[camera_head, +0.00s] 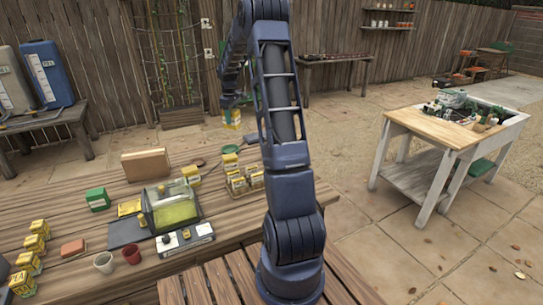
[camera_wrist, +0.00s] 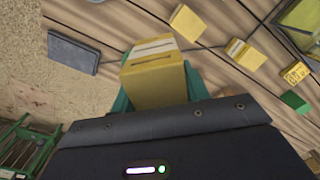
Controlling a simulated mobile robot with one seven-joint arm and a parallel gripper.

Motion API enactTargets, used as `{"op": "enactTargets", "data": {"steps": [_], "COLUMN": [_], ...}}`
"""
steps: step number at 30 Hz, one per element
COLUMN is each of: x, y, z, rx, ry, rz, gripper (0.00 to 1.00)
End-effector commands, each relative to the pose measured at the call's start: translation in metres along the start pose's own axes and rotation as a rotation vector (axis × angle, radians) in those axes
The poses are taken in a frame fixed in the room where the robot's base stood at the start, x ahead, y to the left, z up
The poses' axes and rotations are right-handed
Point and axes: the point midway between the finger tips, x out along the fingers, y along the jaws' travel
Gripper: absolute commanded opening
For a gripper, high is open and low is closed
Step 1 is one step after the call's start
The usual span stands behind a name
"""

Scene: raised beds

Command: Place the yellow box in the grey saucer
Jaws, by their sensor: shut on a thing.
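My gripper (camera_head: 231,103) is at the end of the raised arm, over the far side of the wooden table. It is shut on a yellow box (camera_wrist: 158,82), which sits between the green fingers in the wrist view. The held box also shows in the head view (camera_head: 233,124), hanging in the air with a pale band on it. I cannot clearly pick out the grey saucer. Part of the table is hidden behind my arm.
Several other yellow boxes stand on the table (camera_head: 75,205), some grouped near my arm (camera_head: 240,182). A white-framed bench (camera_head: 430,130) stands right.

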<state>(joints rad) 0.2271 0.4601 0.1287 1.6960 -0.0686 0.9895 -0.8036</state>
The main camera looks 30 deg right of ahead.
Motion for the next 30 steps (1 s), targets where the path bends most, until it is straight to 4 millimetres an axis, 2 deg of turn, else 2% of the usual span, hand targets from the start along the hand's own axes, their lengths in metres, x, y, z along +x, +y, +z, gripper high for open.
{"op": "enactTargets", "data": {"steps": [1, 6, 12, 15, 22, 30], "x": [0.0, -0.002, -0.004, -0.004, 0.003, 0.057], "y": [0.017, 0.062, 0.101, 0.113, 0.124, 0.123], "z": [0.016, 0.066, 0.12, 0.139, 0.157, 0.157], "rx": [0.038, 0.152, 0.265, 0.302, 0.337, 0.337], "ry": [0.0, 0.0, 0.0, 0.0, -0.001, -0.003], "rz": [0.0, 0.0, 0.0, 0.0, -0.001, -0.004], "gripper": [0.2, 0.2, 0.2, 0.2, 0.2, 0.2]}}
